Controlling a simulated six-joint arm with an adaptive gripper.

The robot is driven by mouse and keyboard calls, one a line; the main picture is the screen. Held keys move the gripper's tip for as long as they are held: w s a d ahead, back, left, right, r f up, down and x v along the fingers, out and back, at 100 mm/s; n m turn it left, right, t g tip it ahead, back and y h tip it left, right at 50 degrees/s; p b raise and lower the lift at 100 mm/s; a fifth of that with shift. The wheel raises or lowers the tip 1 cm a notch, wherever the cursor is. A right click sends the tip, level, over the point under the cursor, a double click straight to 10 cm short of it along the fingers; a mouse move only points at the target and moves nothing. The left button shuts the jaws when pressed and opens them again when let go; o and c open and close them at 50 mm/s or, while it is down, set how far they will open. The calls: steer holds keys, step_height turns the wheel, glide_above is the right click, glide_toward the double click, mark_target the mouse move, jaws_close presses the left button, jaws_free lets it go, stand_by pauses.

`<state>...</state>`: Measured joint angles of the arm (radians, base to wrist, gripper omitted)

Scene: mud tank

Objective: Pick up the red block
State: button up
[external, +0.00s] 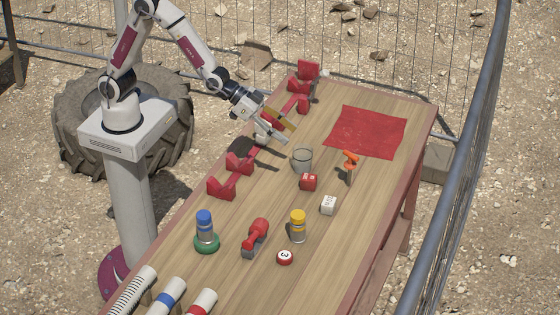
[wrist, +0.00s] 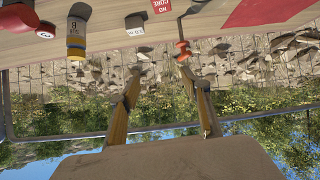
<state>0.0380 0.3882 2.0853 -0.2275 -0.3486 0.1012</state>
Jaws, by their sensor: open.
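The red block (external: 308,182) is a small cube standing on the wooden table, just in front of the clear glass (external: 301,158). In the wrist view the red block (wrist: 163,5) shows only in part at the top edge, with white lettering on it. My gripper (external: 290,133) is above the far left part of the table, up and left of the block and apart from it. In the wrist view my gripper (wrist: 160,68) has its two fingers spread with nothing between them.
A white block (external: 328,205), an orange-handled tool (external: 350,166) and a yellow-topped can (external: 298,226) stand near the red block. A red cloth (external: 366,132) lies at the far right. Red holders (external: 222,187) line the left edge. A blue-topped can (external: 205,228) stands nearer.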

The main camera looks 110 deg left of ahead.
steer(key=t+y, duration=0.2)
glide_above(310, 177)
steer(key=s, duration=0.1)
steer(key=shift+n, duration=0.3)
steer(key=f, duration=1)
steer(key=shift+s+f, duration=0.15)
steer(key=shift+s, duration=0.05)
steer(key=shift+f, duration=0.1)
steer(key=shift+f, duration=1.7)
steer(key=shift+f, duration=0.1)
steer(key=shift+f, duration=0.45)
steer(key=shift+w+f, duration=0.2)
steer(key=shift+f, duration=0.5)
steer(key=shift+w+f, duration=0.2)
steer(key=shift+f, duration=0.45)
steer(key=shift+x, duration=1.05)
